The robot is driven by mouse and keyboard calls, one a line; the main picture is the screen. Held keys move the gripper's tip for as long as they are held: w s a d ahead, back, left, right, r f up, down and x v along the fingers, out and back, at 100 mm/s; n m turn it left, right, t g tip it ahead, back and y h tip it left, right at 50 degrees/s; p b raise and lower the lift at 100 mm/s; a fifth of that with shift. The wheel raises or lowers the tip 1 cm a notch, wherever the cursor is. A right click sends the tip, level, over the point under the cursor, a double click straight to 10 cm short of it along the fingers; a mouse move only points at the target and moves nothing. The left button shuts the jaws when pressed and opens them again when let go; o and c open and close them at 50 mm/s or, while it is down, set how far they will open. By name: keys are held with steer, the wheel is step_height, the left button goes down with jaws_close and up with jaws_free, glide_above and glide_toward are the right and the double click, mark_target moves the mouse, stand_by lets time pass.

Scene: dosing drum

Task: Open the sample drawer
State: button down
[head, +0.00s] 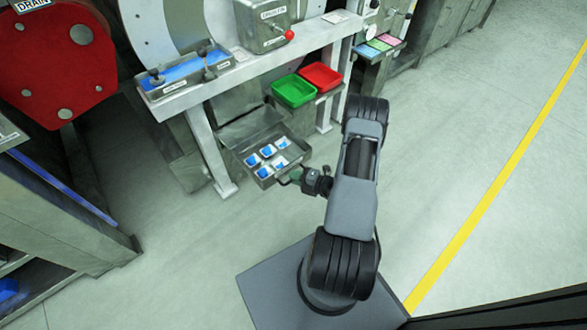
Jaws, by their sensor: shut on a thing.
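The sample drawer (247,165) is a grey metal tray that stands pulled out below the machine's bench, left of my arm. Several blue-and-white sample packets (267,151) lie in rows in its front part. My gripper (292,178) is at the drawer's front right edge, shut on what appears to be the drawer's handle. The handle itself is too small and too covered by the gripper to make out.
A green tray (293,91) and a red tray (321,77) sit on a shelf right of the drawer. A white bench leg (212,160) stands just left of the drawer. A lever with a red knob (289,35) is above. The floor (180,265) in front is clear.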

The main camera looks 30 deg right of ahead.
steer(key=shift+s, duration=0.35)
steer(key=c, duration=1.4)
jaws_free()
steer(key=shift+d, duration=0.15)
steer(key=shift+c, duration=0.2)
steer(key=shift+s, duration=0.1)
steer(key=p+v, duration=0.3)
steer(key=v, duration=1)
steer(key=shift+s, duration=0.4)
steer(key=shift+d, duration=0.15)
